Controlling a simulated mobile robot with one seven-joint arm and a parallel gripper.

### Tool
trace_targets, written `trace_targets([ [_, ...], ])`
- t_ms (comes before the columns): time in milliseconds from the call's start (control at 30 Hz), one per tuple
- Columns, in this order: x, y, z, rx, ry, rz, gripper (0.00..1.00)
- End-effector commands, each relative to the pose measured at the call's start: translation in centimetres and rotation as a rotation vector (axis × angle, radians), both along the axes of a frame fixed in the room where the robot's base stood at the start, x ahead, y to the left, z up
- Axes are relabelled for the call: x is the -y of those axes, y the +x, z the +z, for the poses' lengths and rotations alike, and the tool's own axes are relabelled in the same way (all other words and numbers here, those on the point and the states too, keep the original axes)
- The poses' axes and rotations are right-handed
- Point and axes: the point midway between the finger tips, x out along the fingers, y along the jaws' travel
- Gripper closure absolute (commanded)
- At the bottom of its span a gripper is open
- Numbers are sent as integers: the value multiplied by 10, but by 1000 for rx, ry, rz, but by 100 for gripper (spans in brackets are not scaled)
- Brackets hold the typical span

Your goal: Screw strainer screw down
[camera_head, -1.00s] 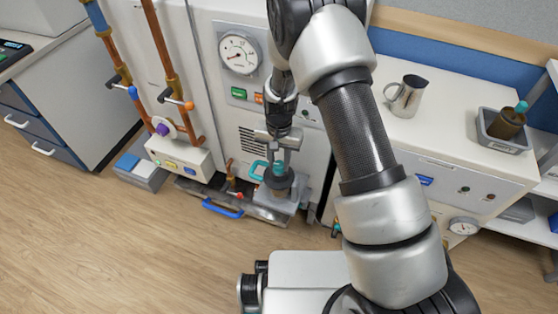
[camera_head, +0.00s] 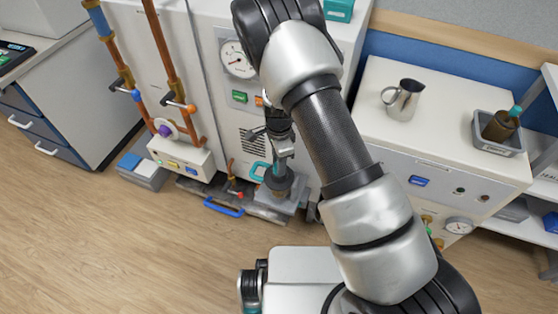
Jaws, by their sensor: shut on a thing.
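The strainer screw (camera_head: 277,169) shows as a small teal-topped piece on top of a dark round strainer body (camera_head: 279,184). The strainer stands on a grey metal base low in front of the white machine. My gripper (camera_head: 280,160) points down from above and is shut on the strainer screw. The fingers hide part of the screw, and its thread cannot be seen. A teal loop handle (camera_head: 260,172) sits just left of the strainer.
A white machine (camera_head: 228,120) with a gauge stands close behind my gripper. A metal jug (camera_head: 403,98) and a grey bin (camera_head: 499,133) stand on the right counter.

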Motion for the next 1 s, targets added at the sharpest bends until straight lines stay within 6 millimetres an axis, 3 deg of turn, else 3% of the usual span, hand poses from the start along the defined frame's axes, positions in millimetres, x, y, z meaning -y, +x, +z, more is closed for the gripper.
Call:
trace_targets([
  [500, 0, 0, 1, -1, 0, -467, 95],
  [1000, 0, 0, 0, -1, 0, -699, 95],
])
